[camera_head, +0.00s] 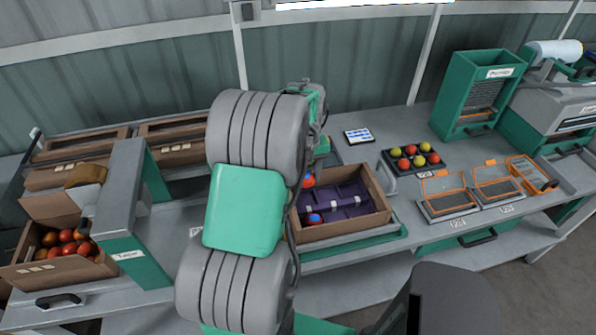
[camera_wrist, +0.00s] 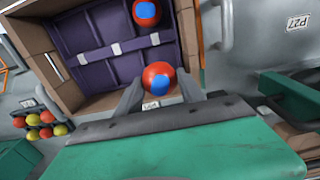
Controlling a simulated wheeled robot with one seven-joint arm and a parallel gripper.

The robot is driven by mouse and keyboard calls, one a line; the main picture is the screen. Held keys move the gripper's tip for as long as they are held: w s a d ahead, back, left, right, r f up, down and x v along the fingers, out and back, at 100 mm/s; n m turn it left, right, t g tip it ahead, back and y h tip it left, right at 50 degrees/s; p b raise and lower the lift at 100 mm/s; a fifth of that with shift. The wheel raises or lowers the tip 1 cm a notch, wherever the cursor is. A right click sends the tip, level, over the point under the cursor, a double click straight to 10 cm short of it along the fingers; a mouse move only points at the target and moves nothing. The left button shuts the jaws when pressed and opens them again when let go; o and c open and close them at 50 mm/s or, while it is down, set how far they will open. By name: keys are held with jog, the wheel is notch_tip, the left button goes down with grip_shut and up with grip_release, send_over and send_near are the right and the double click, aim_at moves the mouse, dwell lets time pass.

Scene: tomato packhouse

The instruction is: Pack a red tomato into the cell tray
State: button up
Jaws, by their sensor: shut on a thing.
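A red tomato with a blue patch (camera_wrist: 158,76) sits between the two fingers of my gripper (camera_wrist: 160,84), which is shut on it. In the head view the held tomato (camera_head: 308,181) shows beside my arm, at the left end of the cardboard box (camera_head: 345,230); my arm hides most of the gripper there. The purple cell tray (camera_head: 352,211) lies inside the box and also shows in the wrist view (camera_wrist: 110,68). A second red tomato with a blue patch (camera_head: 313,219) lies in a near-left cell of the tray. The other visible cells look empty.
A dark tray of red and yellow-green tomatoes (camera_head: 430,168) stands right of the box. Orange-framed units (camera_head: 447,205) and a green dispenser (camera_head: 475,95) are farther right. A crate of tomatoes (camera_head: 50,268) is at left, beside a grey-green post (camera_head: 130,215).

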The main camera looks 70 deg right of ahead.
jog(key=shift+w+f+b, duration=0.1)
jog(key=shift+f+b, duration=2.1)
jog(key=shift+f, duration=1.3)
jog(key=shift+a, duration=0.15)
jog(key=o, duration=1)
jog(key=shift+c, duration=0.6)
jog(key=shift+c, duration=1)
jog(key=shift+r, duration=0.1)
